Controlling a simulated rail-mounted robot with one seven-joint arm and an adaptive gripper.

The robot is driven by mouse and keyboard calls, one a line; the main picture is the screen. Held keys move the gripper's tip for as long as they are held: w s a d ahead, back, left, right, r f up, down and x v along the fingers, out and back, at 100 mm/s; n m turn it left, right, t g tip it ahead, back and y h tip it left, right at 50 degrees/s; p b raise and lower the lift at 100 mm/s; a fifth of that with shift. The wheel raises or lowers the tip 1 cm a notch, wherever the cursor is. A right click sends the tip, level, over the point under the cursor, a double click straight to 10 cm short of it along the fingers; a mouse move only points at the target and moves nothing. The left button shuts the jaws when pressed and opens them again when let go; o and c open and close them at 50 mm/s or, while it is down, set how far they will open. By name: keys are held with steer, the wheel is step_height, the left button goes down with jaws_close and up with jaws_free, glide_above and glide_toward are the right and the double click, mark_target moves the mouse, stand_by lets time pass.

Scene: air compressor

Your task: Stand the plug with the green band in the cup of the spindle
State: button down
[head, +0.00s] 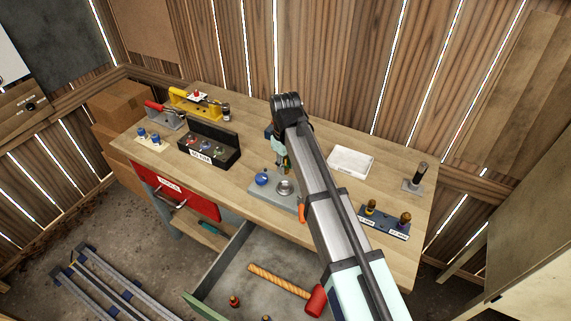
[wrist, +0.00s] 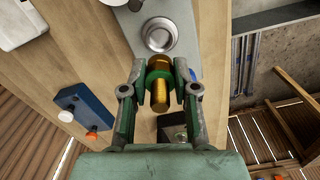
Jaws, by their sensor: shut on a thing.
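The plug with the green band (wrist: 160,98) is brass and sits between the fingers of my gripper (wrist: 160,82) in the wrist view. My gripper is shut on it. The spindle's cup (wrist: 160,35) is a round silver dish just beyond the plug in the wrist view, apart from it in the picture. In the head view the cup (head: 285,187) is on a grey base plate (head: 262,193). My gripper is beside and above the cup there, partly hidden by my arm. The height gap between plug and cup is hard to judge.
A blue knob (head: 262,179) is left of the cup. A white tray (head: 351,162) and a blue block with brass-coloured plugs (head: 384,222) lie to the right. A black bin (head: 208,147) stands to the left. An open drawer (head: 265,275) holds a red mallet.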

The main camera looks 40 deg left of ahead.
mark_target(285, 158)
steer(key=shift+f+b, duration=1.2)
steer(key=shift+f, duration=1.7)
steer(key=shift+f, duration=1)
steer(key=c, duration=0.8)
jaws_free()
step_height(285, 158, up, 12)
steer(key=shift+f, duration=0.1)
